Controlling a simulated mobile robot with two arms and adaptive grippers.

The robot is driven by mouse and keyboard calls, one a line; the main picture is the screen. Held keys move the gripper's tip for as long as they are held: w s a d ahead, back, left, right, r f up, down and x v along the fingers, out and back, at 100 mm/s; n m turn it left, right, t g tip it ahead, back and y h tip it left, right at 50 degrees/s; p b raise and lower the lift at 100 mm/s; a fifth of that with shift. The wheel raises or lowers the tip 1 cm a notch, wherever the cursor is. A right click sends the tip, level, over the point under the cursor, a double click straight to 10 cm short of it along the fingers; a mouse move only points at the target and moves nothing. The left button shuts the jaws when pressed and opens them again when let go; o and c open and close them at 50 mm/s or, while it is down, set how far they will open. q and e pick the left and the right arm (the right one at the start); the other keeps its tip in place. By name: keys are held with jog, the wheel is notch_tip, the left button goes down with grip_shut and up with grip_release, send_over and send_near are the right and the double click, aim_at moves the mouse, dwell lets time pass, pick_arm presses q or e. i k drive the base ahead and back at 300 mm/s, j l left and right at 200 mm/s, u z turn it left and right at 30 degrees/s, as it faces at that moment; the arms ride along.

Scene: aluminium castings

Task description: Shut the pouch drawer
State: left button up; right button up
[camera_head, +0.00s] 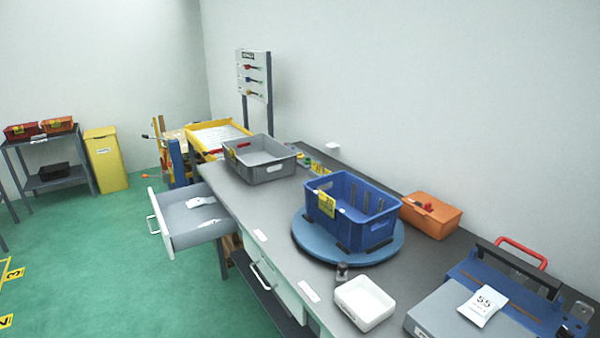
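An open drawer (205,239) with light grey walls sticks out from the left side of the grey workbench, over the green floor. White pouches (201,201) lie inside it, one near the back and one near its right end. Its handle (153,224) is on the outer front panel, at the left. Below the bench top, nearer to me, another drawer (266,284) with a handle appears shut. Neither of my grippers is in view.
The bench (262,210) carries a grey crate (270,174), a blue crate (330,221) on a round blue turntable (304,246), an orange box (437,222), a white tray (364,303) and a sealing device (455,310). Green floor (110,270) left of the open drawer is clear.

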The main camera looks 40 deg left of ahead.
aim_at(178, 224)
jog(key=u, duration=1.25)
jog(key=j+u, duration=0.3)
jog(key=j, duration=0.25)
jog(key=i+j+u, duration=0.15)
jog(key=j+u, duration=0.2)
jog(key=j, duration=0.2)
jog(key=i+j+z, duration=0.15)
jog(key=i, duration=0.25)
